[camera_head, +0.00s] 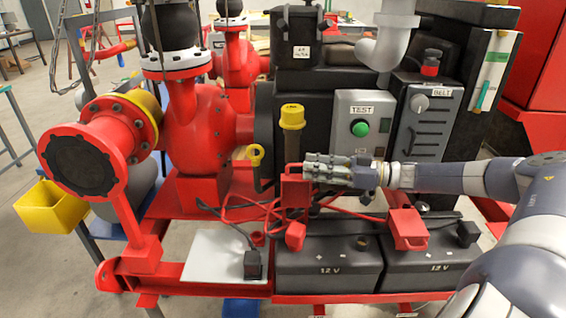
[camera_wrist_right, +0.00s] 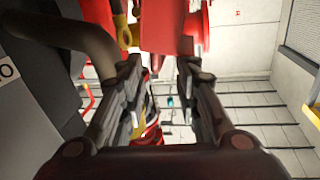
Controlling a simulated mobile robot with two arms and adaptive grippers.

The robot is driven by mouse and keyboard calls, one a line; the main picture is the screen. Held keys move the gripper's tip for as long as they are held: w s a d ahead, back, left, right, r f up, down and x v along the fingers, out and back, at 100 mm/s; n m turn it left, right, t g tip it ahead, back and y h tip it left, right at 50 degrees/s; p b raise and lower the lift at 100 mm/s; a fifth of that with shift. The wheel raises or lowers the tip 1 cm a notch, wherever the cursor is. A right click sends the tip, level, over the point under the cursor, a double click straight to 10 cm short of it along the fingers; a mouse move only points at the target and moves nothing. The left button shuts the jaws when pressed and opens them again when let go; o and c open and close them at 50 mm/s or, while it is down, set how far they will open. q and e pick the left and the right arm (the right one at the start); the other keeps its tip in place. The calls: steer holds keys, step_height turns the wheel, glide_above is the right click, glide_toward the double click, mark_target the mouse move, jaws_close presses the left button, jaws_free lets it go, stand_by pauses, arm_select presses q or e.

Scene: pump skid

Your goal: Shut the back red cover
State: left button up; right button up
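My right gripper (camera_head: 311,168) reaches in from the right above the left 12 V battery (camera_head: 325,268). Its fingers are open with a clear gap in the wrist view (camera_wrist_right: 158,75), and nothing is gripped. A red cover (camera_head: 295,193) stands upright just below and left of the fingertips; I cannot tell whether they touch it. A third red cover (camera_head: 408,228) stands tilted over the right battery (camera_head: 425,268). Which is the back cover is not marked. My left gripper is not in view.
Red cables (camera_head: 350,213) loop over the batteries. The TEST panel (camera_head: 363,125) is behind my arm. A grey plate (camera_head: 215,258) lies left of the batteries.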

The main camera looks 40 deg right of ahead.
mark_target(300, 165)
steer(key=x, duration=0.5)
steer(key=shift+r, duration=0.1)
steer(key=x, duration=0.2)
steer(key=shift+w+a, duration=0.25)
steer(key=shift+c, duration=0.8)
steer(key=c, duration=0.5)
jaws_close()
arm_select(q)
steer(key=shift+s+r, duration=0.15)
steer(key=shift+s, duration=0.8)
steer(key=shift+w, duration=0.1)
arm_select(e)
steer(key=shift+d, duration=0.1)
